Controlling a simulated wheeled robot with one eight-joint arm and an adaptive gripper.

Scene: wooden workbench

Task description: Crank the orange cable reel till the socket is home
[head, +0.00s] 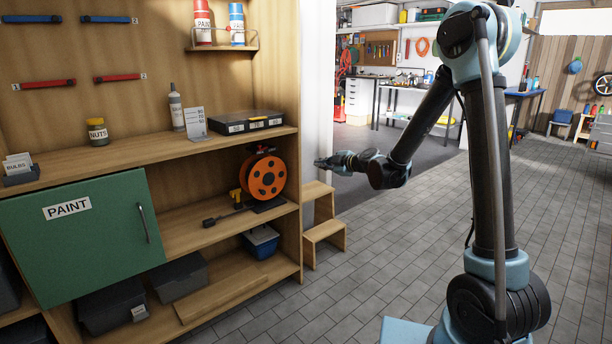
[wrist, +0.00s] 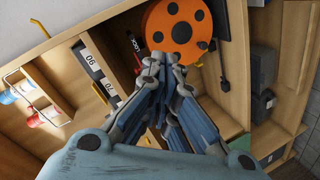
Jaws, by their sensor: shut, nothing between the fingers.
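The orange cable reel (head: 266,178) stands on the middle shelf of the wooden workbench, with black round spots on its face. A yellow part (head: 236,195) sits at its left. The black socket (head: 211,221) lies on the shelf to the left of the reel, with a dark cable between them. My gripper (head: 320,162) is shut and empty, to the right of the reel and apart from it. In the wrist view my gripper (wrist: 158,60) points toward the reel (wrist: 180,25), which shows at the top.
A green door labelled PAINT (head: 90,235) closes the left part of the shelf. A black case (head: 245,122) lies on the top surface. A blue bin (head: 261,242) is on the lower shelf. Wooden steps (head: 325,232) stand right of the bench. The tiled floor in front is clear.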

